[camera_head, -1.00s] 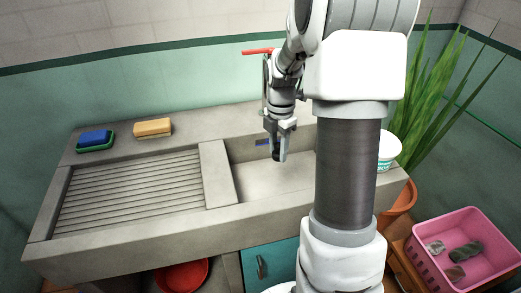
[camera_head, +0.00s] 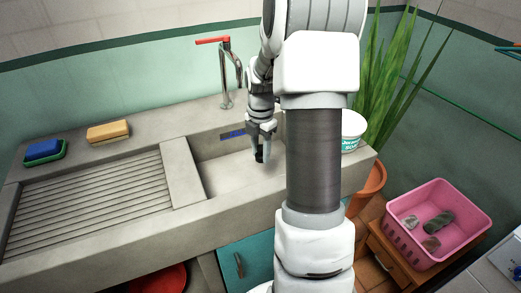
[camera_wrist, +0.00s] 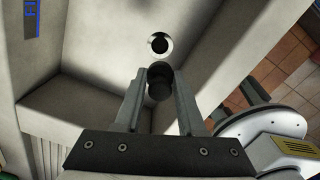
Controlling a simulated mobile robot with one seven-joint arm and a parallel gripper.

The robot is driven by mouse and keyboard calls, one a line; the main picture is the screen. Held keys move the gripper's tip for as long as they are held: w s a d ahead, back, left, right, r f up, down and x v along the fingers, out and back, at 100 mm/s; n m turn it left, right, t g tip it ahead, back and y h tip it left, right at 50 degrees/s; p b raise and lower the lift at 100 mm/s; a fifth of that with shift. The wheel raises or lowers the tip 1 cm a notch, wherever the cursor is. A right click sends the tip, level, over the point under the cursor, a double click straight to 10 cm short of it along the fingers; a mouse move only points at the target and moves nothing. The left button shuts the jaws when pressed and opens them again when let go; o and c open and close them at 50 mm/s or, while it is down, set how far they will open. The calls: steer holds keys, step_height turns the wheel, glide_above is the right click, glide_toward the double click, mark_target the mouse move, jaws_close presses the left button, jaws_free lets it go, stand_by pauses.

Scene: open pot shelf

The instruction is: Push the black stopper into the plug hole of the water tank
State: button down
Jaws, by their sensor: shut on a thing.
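The black stopper (camera_wrist: 159,84) is between the fingers of my gripper (camera_wrist: 158,88) in the wrist view. My gripper is shut on it. The plug hole (camera_wrist: 159,44), a dark hole with a bright metal ring, lies just beyond the stopper in the tank floor, and the two appear apart. In the head view my gripper (camera_head: 262,155) points down inside the water tank (camera_head: 215,182), the concrete basin right of the ribbed washboard. My arm hides the tank's right part and the plug hole there.
A tap with a red lever (camera_head: 213,40) stands behind the tank. A yellow sponge (camera_head: 108,131) and a blue sponge in a green dish (camera_head: 44,150) lie on the back ledge. A white tub (camera_head: 353,130) stands right of the tank. A pink basket (camera_head: 440,222) holds stones.

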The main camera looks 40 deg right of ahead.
steer(key=shift+f+b, duration=4.5)
steer(key=shift+f, duration=1.15)
steer(key=shift+f+b, duration=1)
steer(key=shift+f, duration=1.05)
steer(key=shift+f, duration=0.1)
